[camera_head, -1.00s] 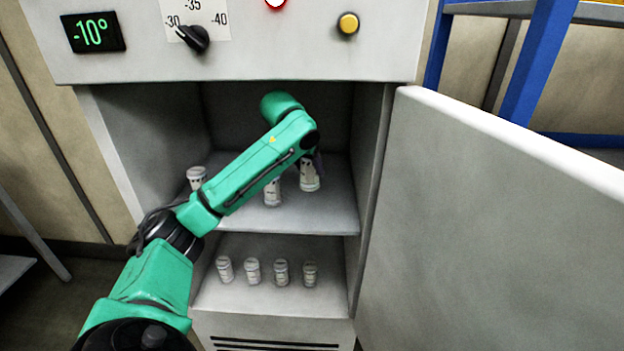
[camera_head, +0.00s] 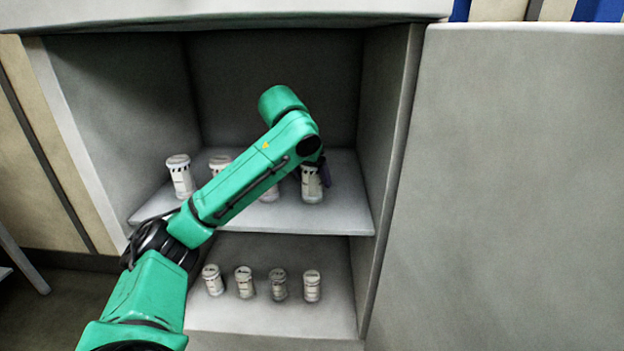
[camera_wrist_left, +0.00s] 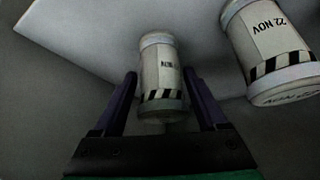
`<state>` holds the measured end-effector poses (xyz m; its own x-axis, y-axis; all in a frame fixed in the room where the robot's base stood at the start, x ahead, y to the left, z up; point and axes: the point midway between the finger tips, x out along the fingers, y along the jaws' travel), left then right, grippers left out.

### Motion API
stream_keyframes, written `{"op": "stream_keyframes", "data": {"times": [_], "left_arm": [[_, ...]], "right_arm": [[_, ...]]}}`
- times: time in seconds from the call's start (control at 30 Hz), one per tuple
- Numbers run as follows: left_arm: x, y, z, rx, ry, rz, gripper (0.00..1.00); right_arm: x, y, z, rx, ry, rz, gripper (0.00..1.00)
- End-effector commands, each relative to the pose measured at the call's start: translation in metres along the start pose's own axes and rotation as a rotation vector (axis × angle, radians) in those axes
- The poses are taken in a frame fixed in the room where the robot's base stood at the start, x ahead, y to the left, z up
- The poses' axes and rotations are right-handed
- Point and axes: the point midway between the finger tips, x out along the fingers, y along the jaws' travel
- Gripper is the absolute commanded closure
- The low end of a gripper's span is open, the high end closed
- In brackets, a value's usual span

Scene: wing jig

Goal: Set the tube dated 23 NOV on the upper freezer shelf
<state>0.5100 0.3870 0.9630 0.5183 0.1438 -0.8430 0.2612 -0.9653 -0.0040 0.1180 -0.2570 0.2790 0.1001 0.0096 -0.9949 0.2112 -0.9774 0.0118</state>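My left gripper (camera_wrist_left: 160,75) reaches in over the upper freezer shelf (camera_head: 240,217). Its two purple fingers stand on either side of a white tube (camera_wrist_left: 158,68), with narrow gaps showing, so it looks open. That tube has a striped band, and its label is only partly readable, so I cannot tell its date. In the head view it is the rightmost tube (camera_head: 311,187), upright, its base at the upper shelf. A tube marked 22 NOV (camera_wrist_left: 268,45) is beside it in the left wrist view. My right gripper is out of view.
More tubes stand on the upper shelf, including one at the left (camera_head: 180,177); my arm partly hides others. Several tubes (camera_head: 279,284) stand in a row on the lower shelf (camera_head: 270,318). The open freezer door (camera_head: 510,180) fills the right side.

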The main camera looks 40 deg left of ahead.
Motion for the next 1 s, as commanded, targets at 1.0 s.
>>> {"op": "stream_keyframes", "data": {"times": [1.0], "left_arm": [[-0.076,-0.001,-0.001,-0.002,0.005,0.001,0.13]], "right_arm": [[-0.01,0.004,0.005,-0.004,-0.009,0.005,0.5]]}}
